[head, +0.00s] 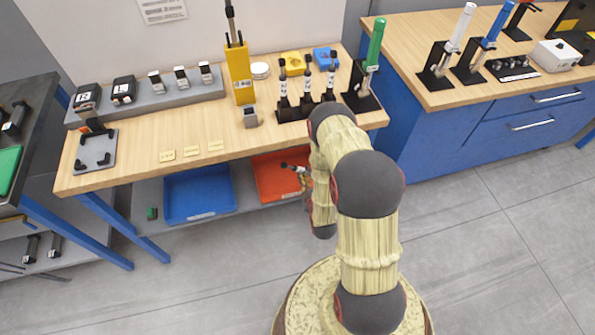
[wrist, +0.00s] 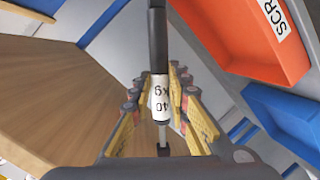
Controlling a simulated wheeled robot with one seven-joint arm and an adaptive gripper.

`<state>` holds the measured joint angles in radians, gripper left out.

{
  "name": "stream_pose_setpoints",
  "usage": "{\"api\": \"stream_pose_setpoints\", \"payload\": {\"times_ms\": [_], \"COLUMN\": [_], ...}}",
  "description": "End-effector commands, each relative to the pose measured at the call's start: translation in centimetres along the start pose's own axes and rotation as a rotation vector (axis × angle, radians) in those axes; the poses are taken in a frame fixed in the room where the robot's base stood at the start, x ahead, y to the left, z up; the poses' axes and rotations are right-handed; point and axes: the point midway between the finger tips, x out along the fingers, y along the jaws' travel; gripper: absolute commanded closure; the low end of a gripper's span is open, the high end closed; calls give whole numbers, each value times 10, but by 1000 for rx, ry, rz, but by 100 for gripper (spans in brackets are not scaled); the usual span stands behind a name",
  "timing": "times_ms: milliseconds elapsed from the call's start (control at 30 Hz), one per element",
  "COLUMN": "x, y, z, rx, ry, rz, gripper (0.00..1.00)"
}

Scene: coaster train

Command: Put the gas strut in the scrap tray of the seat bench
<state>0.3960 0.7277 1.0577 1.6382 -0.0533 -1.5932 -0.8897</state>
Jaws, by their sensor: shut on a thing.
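A black gas strut with a white label reading 40 kg (wrist: 160,97) runs lengthwise between the fingers of my gripper (wrist: 160,85), which is shut on it. In the head view the strut's dark end (head: 288,166) shows in front of the orange-red tray (head: 265,172) on the bench's lower shelf. My gripper (head: 304,183) is partly hidden by my arm there. The same tray (wrist: 238,35), with a label starting SCR, is at the upper right of the wrist view, apart from the strut. Its right part is hidden by my arm in the head view.
A blue tray (head: 199,193) sits left of the orange-red one on the shelf. The wooden bench top (head: 140,165) overhangs both. Several upright struts stand in a black rack (head: 292,113) on top. A blue bench leg (head: 125,228) stands at left. Floor in front is clear.

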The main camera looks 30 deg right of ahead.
Motion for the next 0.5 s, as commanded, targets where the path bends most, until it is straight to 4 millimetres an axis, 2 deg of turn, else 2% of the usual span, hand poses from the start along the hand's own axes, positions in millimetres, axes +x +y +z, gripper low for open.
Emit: {"api": "stream_pose_setpoints", "payload": {"times_ms": [33, 267, 500], "x": [14, 70, 109], "y": [-1, -3, -23], "z": [4, 17, 40], "rx": [0, 0, 0], "ry": [3, 2, 0], "rz": [5, 4, 1], "gripper": [100, 100, 100]}}
